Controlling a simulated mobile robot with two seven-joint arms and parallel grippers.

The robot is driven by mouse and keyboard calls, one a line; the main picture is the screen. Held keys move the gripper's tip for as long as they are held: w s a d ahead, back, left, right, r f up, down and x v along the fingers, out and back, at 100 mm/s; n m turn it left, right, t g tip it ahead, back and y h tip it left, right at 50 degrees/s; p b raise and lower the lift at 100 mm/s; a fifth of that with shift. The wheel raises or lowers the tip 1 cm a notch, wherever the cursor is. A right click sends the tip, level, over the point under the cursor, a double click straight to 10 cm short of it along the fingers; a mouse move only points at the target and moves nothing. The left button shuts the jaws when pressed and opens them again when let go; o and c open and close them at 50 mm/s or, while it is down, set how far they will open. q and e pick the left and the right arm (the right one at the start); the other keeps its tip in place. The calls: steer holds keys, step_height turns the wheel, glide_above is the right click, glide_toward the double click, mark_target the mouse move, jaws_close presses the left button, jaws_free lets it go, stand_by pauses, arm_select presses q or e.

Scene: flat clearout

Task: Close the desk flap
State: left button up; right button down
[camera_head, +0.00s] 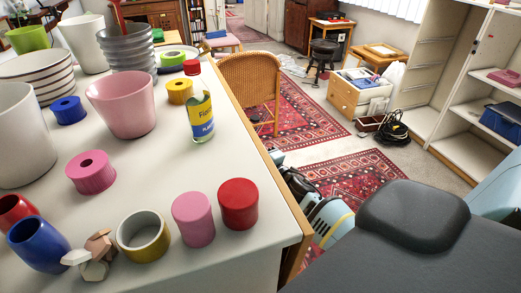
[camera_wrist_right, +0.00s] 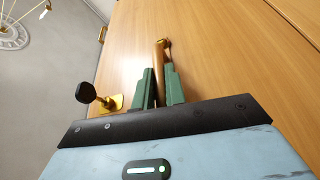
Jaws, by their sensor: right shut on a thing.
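A wooden panel (camera_wrist_right: 215,50) fills most of the right wrist view and appears to be the desk flap. A slim brown handle (camera_wrist_right: 160,50) stands out from it. My right gripper (camera_wrist_right: 160,72) has its green fingers on either side of this handle and is shut on it. A dark-headed key or knob (camera_wrist_right: 86,93) on a brass plate (camera_wrist_right: 112,103) sits on the panel to the left of the fingers. I cannot tell the flap's angle from this close view. The flap is not clearly seen in the head view, and my left gripper is not shown.
White shelves (camera_head: 475,105) are at right; patterned rugs (camera_head: 310,110) cover the floor.

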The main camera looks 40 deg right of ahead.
steer(key=shift+w+a+r+n+p, duration=0.4)
steer(key=shift+a+r+n, duration=0.15)
steer(key=shift+a, duration=0.2)
steer(key=c, duration=1.5)
jaws_free()
steer(key=shift+s+f, duration=0.1)
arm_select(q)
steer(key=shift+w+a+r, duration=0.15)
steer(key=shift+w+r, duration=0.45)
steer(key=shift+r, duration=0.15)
arm_select(e)
steer(key=shift+o, duration=0.2)
steer(key=shift+f, duration=0.1)
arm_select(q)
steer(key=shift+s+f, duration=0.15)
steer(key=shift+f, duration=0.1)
arm_select(e)
steer(key=s, duration=0.8)
steer(key=shift+d+f, duration=0.3)
steer(key=shift+d, duration=0.05)
steer(key=shift+w, duration=0.1)
